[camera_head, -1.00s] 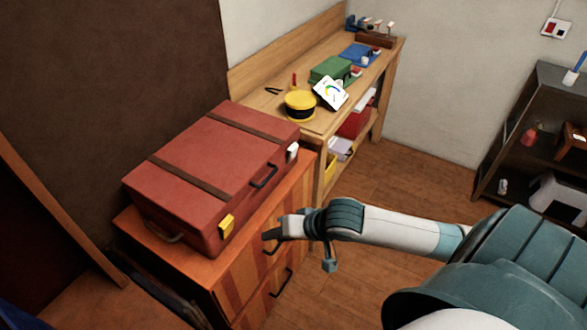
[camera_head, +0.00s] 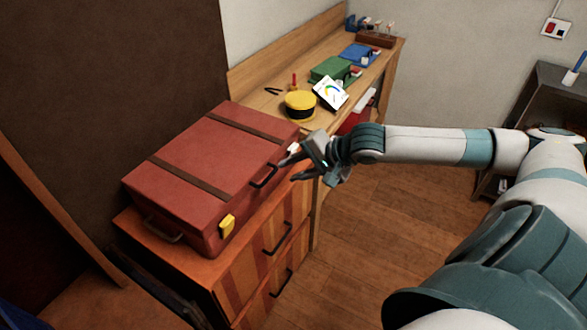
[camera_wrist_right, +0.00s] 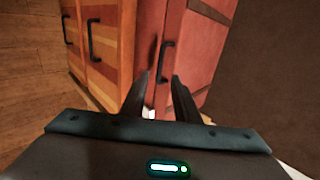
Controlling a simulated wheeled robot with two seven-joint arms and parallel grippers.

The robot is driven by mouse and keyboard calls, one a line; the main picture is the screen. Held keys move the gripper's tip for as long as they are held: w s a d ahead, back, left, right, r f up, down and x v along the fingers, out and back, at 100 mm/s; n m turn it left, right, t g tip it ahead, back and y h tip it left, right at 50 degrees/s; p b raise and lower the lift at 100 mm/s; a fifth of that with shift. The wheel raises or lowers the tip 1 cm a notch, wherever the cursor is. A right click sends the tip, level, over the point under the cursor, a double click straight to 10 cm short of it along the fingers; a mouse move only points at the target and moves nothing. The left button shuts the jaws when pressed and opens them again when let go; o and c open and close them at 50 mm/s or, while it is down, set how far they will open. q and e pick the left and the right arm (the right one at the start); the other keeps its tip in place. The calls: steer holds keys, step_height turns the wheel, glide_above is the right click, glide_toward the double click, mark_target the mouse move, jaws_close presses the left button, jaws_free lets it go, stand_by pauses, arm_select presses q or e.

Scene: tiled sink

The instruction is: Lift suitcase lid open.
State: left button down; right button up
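The red suitcase (camera_head: 200,165) lies flat with its lid closed on the orange striped cabinet (camera_head: 262,255). It has two brown straps, a black front handle (camera_head: 264,177), a yellow latch (camera_head: 227,226) at its near corner, and a white latch (camera_head: 293,148) partly hidden by my gripper. My right gripper (camera_head: 287,168) is open and empty at the suitcase's right front, close to the white latch. In the right wrist view its two fingers (camera_wrist_right: 160,95) are apart and point at the suitcase's front (camera_wrist_right: 188,60), near the handle (camera_wrist_right: 165,60). My left gripper is not in view.
A wooden workbench (camera_head: 270,100) behind holds a yellow round tin (camera_head: 299,106), a green box (camera_head: 331,69), a white gauge card (camera_head: 331,93) and a blue item (camera_head: 357,54). A dark shelf (camera_head: 545,95) stands at right. The floor (camera_head: 390,240) in front is clear.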

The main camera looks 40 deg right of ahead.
mark_target(270, 178)
steer(key=b+x, duration=0.4)
steer(key=x, duration=0.2)
steer(key=shift+w+a+f, duration=0.1)
steer(key=shift+w+f, duration=0.1)
steer(key=shift+w, duration=0.05)
steer(key=shift+x, duration=1.5)
steer(key=shift+a+f, duration=0.1)
steer(key=shift+f, duration=0.1)
steer(key=shift+a+f, duration=0.1)
steer(key=shift+f, duration=0.25)
steer(key=shift+w+a+f, duration=0.15)
steer(key=c, duration=0.6)
steer(key=shift+w+f, duration=0.1)
steer(key=shift+w, duration=0.1)
jaws_close()
